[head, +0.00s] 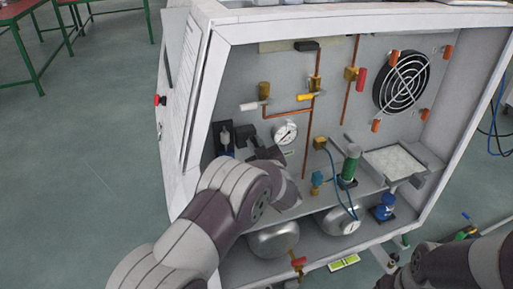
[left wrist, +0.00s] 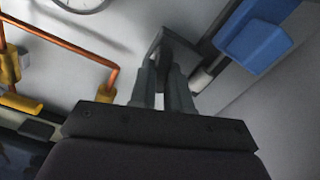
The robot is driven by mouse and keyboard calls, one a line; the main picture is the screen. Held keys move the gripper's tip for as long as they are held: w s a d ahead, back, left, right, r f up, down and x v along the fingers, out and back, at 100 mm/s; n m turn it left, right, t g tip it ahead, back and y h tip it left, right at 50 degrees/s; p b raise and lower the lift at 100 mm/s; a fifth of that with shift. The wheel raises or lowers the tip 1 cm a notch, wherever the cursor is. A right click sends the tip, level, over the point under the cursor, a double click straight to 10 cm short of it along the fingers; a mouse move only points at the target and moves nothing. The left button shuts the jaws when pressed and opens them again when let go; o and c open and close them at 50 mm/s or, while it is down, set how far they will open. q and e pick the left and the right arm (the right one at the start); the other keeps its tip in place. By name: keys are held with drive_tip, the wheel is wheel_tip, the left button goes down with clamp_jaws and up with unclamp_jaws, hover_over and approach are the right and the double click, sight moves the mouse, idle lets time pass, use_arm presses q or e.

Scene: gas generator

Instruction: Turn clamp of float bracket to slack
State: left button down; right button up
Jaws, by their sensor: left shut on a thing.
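The float bracket (head: 225,140) is a dark mount with a bluish part, on the left of the cabinet's back panel in the head view. My left gripper (head: 252,137) is beside it, to its right, partly hidden by my own wrist. In the left wrist view the two fingers of my left gripper (left wrist: 161,92) are close together on a dark grey angular piece, which looks like the clamp (left wrist: 172,48). A dark bar (left wrist: 222,28) and a blue block (left wrist: 256,38) are right of it. My right arm enters at the lower right of the head view; its gripper is out of frame.
A round gauge (head: 286,133) and copper pipes with a yellow valve handle (head: 311,96) are right of my left gripper. A green cylinder (head: 349,168) stands on the shelf, with metal tanks (head: 272,241) below. The cabinet's white frame (head: 195,110) borders the left side.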

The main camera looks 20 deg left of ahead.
use_arm(q)
drive_tip(key=shift+s+a+f+n+b, duration=0.1)
drive_tip(key=shift+f+n+b, duration=0.1)
drive_tip(key=shift+n+b, duration=2.9)
drive_tip(key=shift+a+f+n+b, duration=0.15)
drive_tip(key=shift+n+b, duration=2.05)
drive_tip(key=shift+n, duration=1.8)
drive_tip(key=shift+d, duration=0.1)
drive_tip(key=c, duration=1.1)
unclamp_jaws()
drive_tip(key=shift+r, duration=0.1)
